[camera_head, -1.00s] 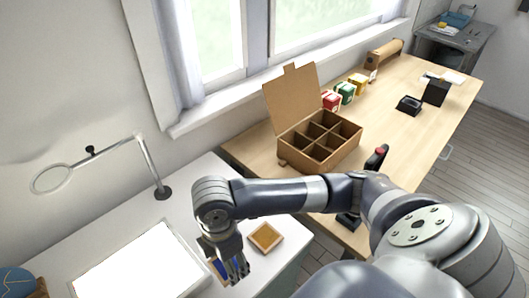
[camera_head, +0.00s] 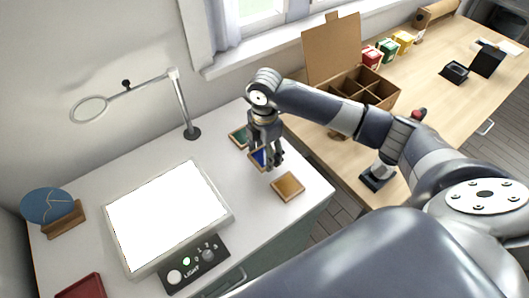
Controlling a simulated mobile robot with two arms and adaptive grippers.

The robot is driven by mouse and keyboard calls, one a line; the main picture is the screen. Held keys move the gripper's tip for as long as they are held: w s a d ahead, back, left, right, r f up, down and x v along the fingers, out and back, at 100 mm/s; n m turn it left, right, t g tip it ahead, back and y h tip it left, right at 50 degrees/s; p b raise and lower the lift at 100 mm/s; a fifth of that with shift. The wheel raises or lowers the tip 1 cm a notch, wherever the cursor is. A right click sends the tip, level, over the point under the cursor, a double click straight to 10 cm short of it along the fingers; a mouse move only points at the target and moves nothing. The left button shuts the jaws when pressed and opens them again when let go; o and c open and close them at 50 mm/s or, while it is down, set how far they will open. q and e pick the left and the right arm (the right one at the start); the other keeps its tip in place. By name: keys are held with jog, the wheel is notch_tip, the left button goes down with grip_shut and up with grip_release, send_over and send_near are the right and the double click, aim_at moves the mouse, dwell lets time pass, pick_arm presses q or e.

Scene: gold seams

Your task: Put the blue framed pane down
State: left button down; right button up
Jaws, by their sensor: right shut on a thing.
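The blue framed pane (camera_head: 257,158) is a small blue square in a wooden frame, partly hidden behind the fingers. My right gripper (camera_head: 273,165) reaches down from above and is shut on it, low over the white table. I cannot tell whether the pane touches the table. It sits between a green framed pane (camera_head: 238,137) at its upper left and an amber framed pane (camera_head: 288,187) at its lower right, both lying flat. My left gripper is not in view.
A lit white light panel (camera_head: 165,213) with a control box (camera_head: 195,265) lies to the left. A magnifier stand (camera_head: 192,132) rises behind. A round blue piece with gold seams (camera_head: 48,206) stands far left. A cardboard divider box (camera_head: 362,92) is on the wooden table.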

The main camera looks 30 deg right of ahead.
aim_at(264, 151)
jog(key=shift+w+d, duration=0.2)
jog(key=shift+w, duration=0.35)
jog(key=f, duration=0.1)
jog(key=f+p, duration=0.1)
jog(key=shift+w+d+f, duration=0.2)
jog(key=shift+w+f, duration=0.05)
jog(key=shift+f, duration=0.6)
jog(key=o, duration=1.2)
jog(key=shift+f, duration=0.1)
notch_tip(264, 151, up, 12)
jog(key=b, duration=0.1)
jog(key=shift+s, duration=0.1)
